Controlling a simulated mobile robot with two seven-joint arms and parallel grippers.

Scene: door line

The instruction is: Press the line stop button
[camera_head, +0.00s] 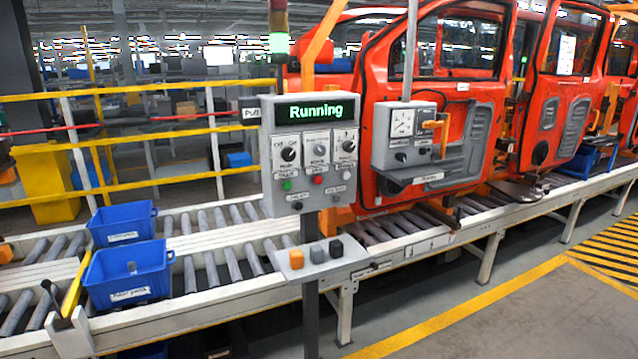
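A grey control panel (268,150) stands on a dark post in the middle, and its display (314,111) reads "Running" in green. Below the display are several black and grey knobs, a small green button (287,186) and a small red button (318,180). A lower grey shelf on the same post carries an orange button (296,259), a grey one (317,254) and a black one (336,248). The small labels are too blurred to read, so I cannot tell which is the line stop button. Neither of my grippers shows in this view.
A roller conveyor (415,250) runs behind the post. Two blue bins (127,276) sit on it at left. Red car doors (460,110) hang at right, with a grey gauge box (404,137) in front. A red cord (190,131) leads to a "PULL" sign. Floor at lower right is clear.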

